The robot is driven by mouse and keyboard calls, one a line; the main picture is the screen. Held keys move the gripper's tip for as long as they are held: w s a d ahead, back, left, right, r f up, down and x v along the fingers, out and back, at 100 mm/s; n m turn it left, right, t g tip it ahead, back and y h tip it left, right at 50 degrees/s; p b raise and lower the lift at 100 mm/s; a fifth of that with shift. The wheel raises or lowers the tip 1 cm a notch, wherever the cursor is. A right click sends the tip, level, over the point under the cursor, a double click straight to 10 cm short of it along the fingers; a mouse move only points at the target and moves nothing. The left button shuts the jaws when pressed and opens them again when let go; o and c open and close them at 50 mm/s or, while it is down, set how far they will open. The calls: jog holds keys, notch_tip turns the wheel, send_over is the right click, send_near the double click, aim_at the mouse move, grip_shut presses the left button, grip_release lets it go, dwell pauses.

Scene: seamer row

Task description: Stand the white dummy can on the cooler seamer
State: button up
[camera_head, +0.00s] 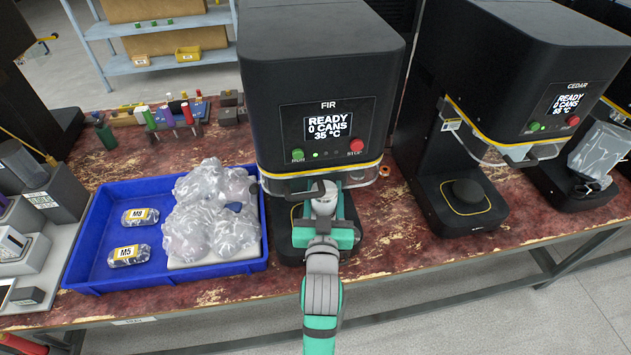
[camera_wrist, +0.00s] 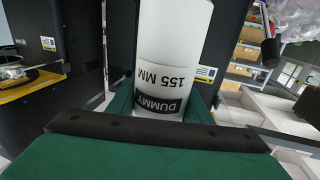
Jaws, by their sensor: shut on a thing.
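The white dummy can is in my gripper (camera_head: 323,208). FIR's screen reads READY, 0 CANS, 35 °C.
A blue tray (camera_head: 112,281) left of FIR holds clear bags and packs marked M8 and M5. Clear guards hang over the seamer openings. A third machine at the right edge has a grey bag (camera_head: 601,150) on it.

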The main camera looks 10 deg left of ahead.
jog(key=w+a, duration=0.4)
jog(key=w, duration=0.5)
notch_tip(320, 180, down, 7)
jog(key=shift+w, duration=0.2)
jog(key=shift+d+f, duration=0.1)
jog(key=o, duration=1.2)
jog(key=shift+s, duration=0.1)
